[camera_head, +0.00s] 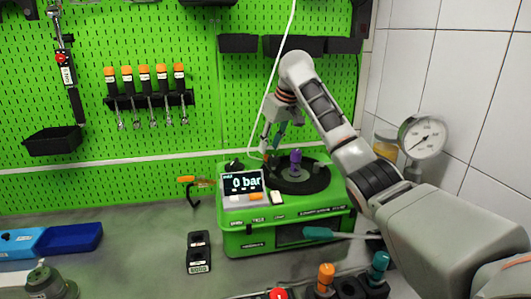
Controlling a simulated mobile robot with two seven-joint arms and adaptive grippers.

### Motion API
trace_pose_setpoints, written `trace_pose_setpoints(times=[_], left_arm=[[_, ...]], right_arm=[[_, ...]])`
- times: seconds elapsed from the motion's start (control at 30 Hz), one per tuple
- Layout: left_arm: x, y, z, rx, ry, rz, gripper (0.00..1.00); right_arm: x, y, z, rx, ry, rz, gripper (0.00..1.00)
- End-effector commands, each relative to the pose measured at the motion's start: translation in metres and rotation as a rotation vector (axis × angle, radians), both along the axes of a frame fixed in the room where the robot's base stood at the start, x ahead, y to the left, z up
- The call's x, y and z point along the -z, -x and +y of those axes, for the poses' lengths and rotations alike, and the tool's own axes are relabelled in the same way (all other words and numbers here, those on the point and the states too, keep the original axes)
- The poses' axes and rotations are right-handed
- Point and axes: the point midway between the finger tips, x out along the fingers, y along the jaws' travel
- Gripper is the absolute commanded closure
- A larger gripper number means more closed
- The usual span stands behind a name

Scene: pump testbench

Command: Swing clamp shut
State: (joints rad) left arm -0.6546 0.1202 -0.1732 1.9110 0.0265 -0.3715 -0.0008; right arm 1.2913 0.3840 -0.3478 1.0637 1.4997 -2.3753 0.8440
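The green test bench (285,240) stands on the worktop against the pegboard and shows "0 bar" on its display (242,183). On its top is a round black plate (305,182) with a purple knob (295,160) at its middle. A small teal part (279,137), possibly the clamp's handle, shows at the fingers of my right gripper (272,140). The clamp's own arm is too small to make out. My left gripper is out of view.
A teal-ended lever (318,233) sticks out at the bench front. An orange-handled part (195,181) and a black block (199,252) are left of the bench. A pressure gauge (422,137) stands right, behind my arm. A blue tray (70,238) lies far left.

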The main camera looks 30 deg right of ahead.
Motion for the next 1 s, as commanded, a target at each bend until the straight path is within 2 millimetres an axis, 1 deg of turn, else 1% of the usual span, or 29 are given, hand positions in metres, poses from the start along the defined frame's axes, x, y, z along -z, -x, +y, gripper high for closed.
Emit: trace_pose_setpoints(times=[0.03, 0.1, 0.3, 0.4, 0.63, 0.67, 0.7, 0.73, 0.77, 1.0], left_arm=[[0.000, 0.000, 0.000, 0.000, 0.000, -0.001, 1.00], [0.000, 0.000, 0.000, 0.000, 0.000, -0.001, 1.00], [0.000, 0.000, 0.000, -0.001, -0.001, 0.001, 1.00], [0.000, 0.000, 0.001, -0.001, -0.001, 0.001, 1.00], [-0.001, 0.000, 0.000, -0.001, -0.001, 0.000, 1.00], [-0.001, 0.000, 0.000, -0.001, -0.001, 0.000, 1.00], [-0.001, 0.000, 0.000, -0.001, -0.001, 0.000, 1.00], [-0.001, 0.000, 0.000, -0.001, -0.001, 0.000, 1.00], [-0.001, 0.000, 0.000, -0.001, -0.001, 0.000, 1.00], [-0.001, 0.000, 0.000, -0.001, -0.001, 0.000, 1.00]], right_arm=[[0.008, -0.003, 0.001, 0.000, -0.001, 0.002, 0.71], [0.018, -0.006, 0.001, 0.000, 0.000, 0.002, 0.71], [0.034, -0.014, 0.003, -0.001, 0.000, 0.000, 0.71], [0.038, -0.016, 0.003, 0.000, 0.001, -0.001, 0.71], [0.038, -0.016, 0.003, -0.001, 0.001, -0.001, 0.71], [0.038, -0.016, 0.003, -0.001, 0.001, -0.001, 0.76], [0.038, -0.016, 0.003, -0.001, 0.001, -0.001, 0.87], [0.038, -0.016, 0.003, -0.001, 0.001, -0.001, 0.95], [0.038, -0.016, 0.003, -0.001, 0.001, -0.001, 1.00], [0.038, -0.016, 0.003, -0.004, 0.001, -0.001, 1.00]])
